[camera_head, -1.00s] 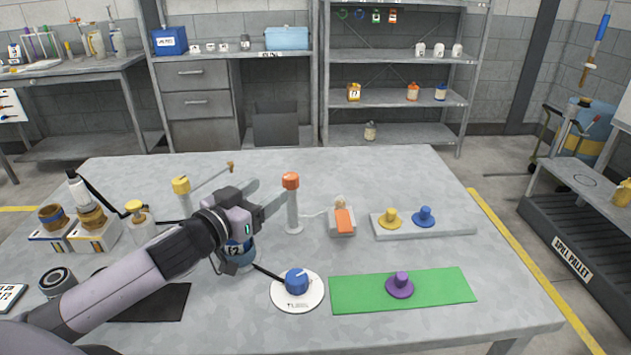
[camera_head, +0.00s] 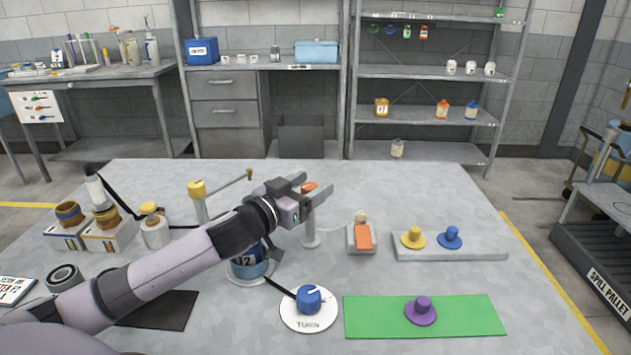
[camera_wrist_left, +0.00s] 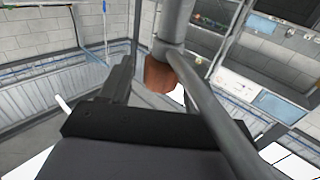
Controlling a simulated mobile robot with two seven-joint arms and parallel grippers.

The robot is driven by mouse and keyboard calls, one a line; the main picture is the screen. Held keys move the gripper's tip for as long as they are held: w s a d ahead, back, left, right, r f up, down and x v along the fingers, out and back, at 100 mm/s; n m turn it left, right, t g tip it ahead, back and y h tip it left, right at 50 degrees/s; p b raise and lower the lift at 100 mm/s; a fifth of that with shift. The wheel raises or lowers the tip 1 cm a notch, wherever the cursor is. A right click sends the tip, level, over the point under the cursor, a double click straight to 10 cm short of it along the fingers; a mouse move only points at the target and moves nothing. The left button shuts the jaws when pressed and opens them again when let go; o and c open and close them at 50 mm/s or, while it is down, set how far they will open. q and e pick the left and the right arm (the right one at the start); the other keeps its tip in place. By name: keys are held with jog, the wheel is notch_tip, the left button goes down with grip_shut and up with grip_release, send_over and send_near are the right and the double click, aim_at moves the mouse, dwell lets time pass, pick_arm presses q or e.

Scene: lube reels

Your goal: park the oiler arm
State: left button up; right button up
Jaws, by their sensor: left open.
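A yellow-capped post (camera_head: 197,188) stands at the left of the table, with a thin arm (camera_head: 226,184) reaching back and right from it to a small brown tip (camera_head: 250,174). An orange-capped post (camera_head: 311,233) stands right of it. My left gripper (camera_head: 310,188) is open at the orange cap (camera_head: 309,187), which shows between its fingers in the head view. The left wrist view shows an orange-brown piece (camera_wrist_left: 160,75) between a dark finger and a grey bar. I cannot tell whether the fingers touch the cap. My right gripper is not in view.
A blue can (camera_head: 250,268) stands below my left forearm. A blue dial (camera_head: 308,299), a purple knob (camera_head: 420,309) on a green mat (camera_head: 365,318), an orange-topped block (camera_head: 362,237) and a plate with yellow and blue knobs (camera_head: 480,253) lie to the front and right. The back right table is clear.

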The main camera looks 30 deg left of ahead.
pick_arm(q)
jog(key=shift+w+d, duration=0.15)
jog(key=shift+w, duration=0.9)
grip_shut()
